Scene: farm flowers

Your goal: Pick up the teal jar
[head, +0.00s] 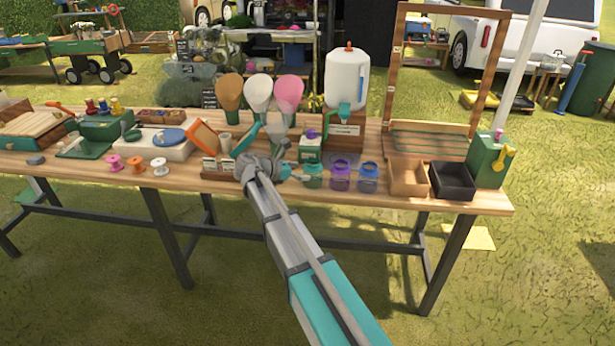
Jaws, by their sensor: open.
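The teal jar (313,176) is a small see-through jar standing upright near the table's front edge.
A white drink dispenser (347,82) stands farther back. A tan tray (408,180) and a black tray (452,182) are on the right. Pink, orange and white spools (137,164) lie left.

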